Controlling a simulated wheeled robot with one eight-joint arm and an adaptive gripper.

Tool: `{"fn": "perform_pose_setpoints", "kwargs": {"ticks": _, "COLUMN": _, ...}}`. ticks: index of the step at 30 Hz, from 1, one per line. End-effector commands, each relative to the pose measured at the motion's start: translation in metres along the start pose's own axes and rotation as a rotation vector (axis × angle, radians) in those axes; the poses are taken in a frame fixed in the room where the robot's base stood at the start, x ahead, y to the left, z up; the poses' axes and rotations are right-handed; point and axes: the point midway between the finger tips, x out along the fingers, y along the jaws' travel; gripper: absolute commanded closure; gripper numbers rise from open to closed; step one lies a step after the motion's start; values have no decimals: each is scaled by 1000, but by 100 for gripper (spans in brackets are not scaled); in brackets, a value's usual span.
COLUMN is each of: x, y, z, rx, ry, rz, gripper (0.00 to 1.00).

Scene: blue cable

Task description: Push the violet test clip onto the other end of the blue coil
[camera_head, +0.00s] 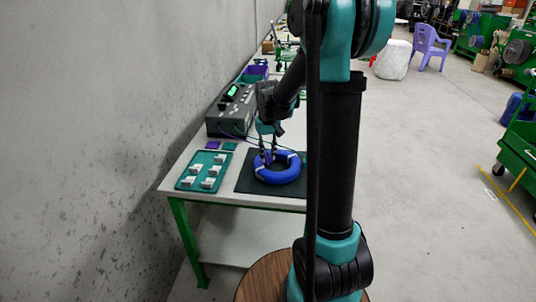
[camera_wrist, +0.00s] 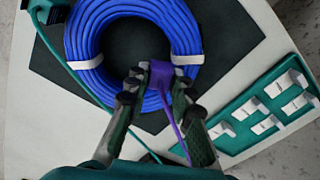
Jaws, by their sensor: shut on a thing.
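The blue coil (camera_wrist: 84,36) lies flat on a dark mat (camera_wrist: 50,62), bound with white bands; it also shows in the head view (camera_head: 285,177). My gripper (camera_wrist: 157,84) is shut on the violet test clip (camera_wrist: 161,72), whose violet lead (camera_wrist: 176,133) trails back between the fingers. The clip is over the coil's near side, by its inner edge, close to a white band. In the head view my gripper (camera_head: 268,158) points down at the coil. A teal clip (camera_wrist: 45,10) with a teal lead is beside the coil's outer edge. The cable end at the violet clip is hidden, and contact cannot be told.
A grey tester box (camera_head: 230,112) with a green display stands behind the mat against the wall. A teal tray (camera_head: 184,183) with several white connectors is beside the mat. Small violet (camera_head: 212,145) and teal (camera_head: 229,146) pads lie before the box.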

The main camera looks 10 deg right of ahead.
Motion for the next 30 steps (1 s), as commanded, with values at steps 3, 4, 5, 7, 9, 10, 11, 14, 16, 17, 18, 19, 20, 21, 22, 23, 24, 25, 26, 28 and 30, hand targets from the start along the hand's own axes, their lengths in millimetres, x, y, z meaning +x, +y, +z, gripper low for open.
{"fn": "perform_pose_setpoints", "kwargs": {"ticks": 3, "x": 2, "y": 0, "z": 0, "rx": 0, "ry": 0, "rz": 0, "gripper": 89}}
{"fn": "perform_pose_setpoints", "kwargs": {"ticks": 4, "x": 2, "y": 0, "z": 0, "rx": 0, "ry": 0, "rz": 0, "gripper": 89}}
{"fn": "perform_pose_setpoints", "kwargs": {"ticks": 5, "x": 2, "y": 0, "z": 0, "rx": 0, "ry": 0, "rz": 0, "gripper": 89}}
{"fn": "perform_pose_setpoints", "kwargs": {"ticks": 7, "x": 2, "y": 0, "z": 0, "rx": 0, "ry": 0, "rz": 0, "gripper": 89}}
{"fn": "perform_pose_setpoints", "kwargs": {"ticks": 9, "x": 2, "y": 0, "z": 0, "rx": 0, "ry": 0, "rz": 0, "gripper": 89}}
{"fn": "perform_pose_setpoints", "kwargs": {"ticks": 10, "x": 2, "y": 0, "z": 0, "rx": 0, "ry": 0, "rz": 0, "gripper": 89}}
{"fn": "perform_pose_setpoints", "kwargs": {"ticks": 11, "x": 2, "y": 0, "z": 0, "rx": 0, "ry": 0, "rz": 0, "gripper": 89}}
{"fn": "perform_pose_setpoints", "kwargs": {"ticks": 14, "x": 3, "y": 0, "z": 0, "rx": 0, "ry": 0, "rz": 0, "gripper": 89}}
{"fn": "perform_pose_setpoints", "kwargs": {"ticks": 16, "x": 4, "y": 0, "z": 0, "rx": 0, "ry": 0, "rz": 0, "gripper": 89}}
{"fn": "perform_pose_setpoints", "kwargs": {"ticks": 17, "x": 4, "y": 0, "z": 0, "rx": 0, "ry": 0, "rz": 0, "gripper": 89}}
{"fn": "perform_pose_setpoints", "kwargs": {"ticks": 18, "x": 4, "y": 0, "z": 0, "rx": 0, "ry": 0, "rz": 0, "gripper": 89}}
{"fn": "perform_pose_setpoints", "kwargs": {"ticks": 19, "x": 4, "y": 0, "z": 0, "rx": 0, "ry": 0, "rz": 0, "gripper": 89}}
{"fn": "perform_pose_setpoints", "kwargs": {"ticks": 20, "x": 4, "y": 0, "z": 0, "rx": 0, "ry": 0, "rz": 0, "gripper": 89}}
{"fn": "perform_pose_setpoints", "kwargs": {"ticks": 21, "x": 4, "y": 0, "z": 0, "rx": 0, "ry": 0, "rz": 0, "gripper": 89}}
{"fn": "perform_pose_setpoints", "kwargs": {"ticks": 22, "x": 4, "y": 0, "z": 0, "rx": 0, "ry": 0, "rz": 0, "gripper": 89}}
{"fn": "perform_pose_setpoints", "kwargs": {"ticks": 23, "x": 4, "y": 0, "z": 0, "rx": 0, "ry": 0, "rz": 0, "gripper": 89}}
{"fn": "perform_pose_setpoints", "kwargs": {"ticks": 24, "x": 4, "y": 0, "z": 0, "rx": 0, "ry": 0, "rz": 0, "gripper": 89}}
{"fn": "perform_pose_setpoints", "kwargs": {"ticks": 25, "x": 4, "y": 0, "z": 0, "rx": 0, "ry": 0, "rz": 0, "gripper": 89}}
{"fn": "perform_pose_setpoints", "kwargs": {"ticks": 26, "x": 4, "y": 0, "z": 0, "rx": 0, "ry": 0, "rz": 0, "gripper": 89}}
{"fn": "perform_pose_setpoints", "kwargs": {"ticks": 28, "x": 5, "y": 0, "z": 0, "rx": 0, "ry": 0, "rz": 0, "gripper": 89}}
{"fn": "perform_pose_setpoints", "kwargs": {"ticks": 30, "x": 7, "y": 0, "z": 0, "rx": 0, "ry": 0, "rz": 0, "gripper": 89}}
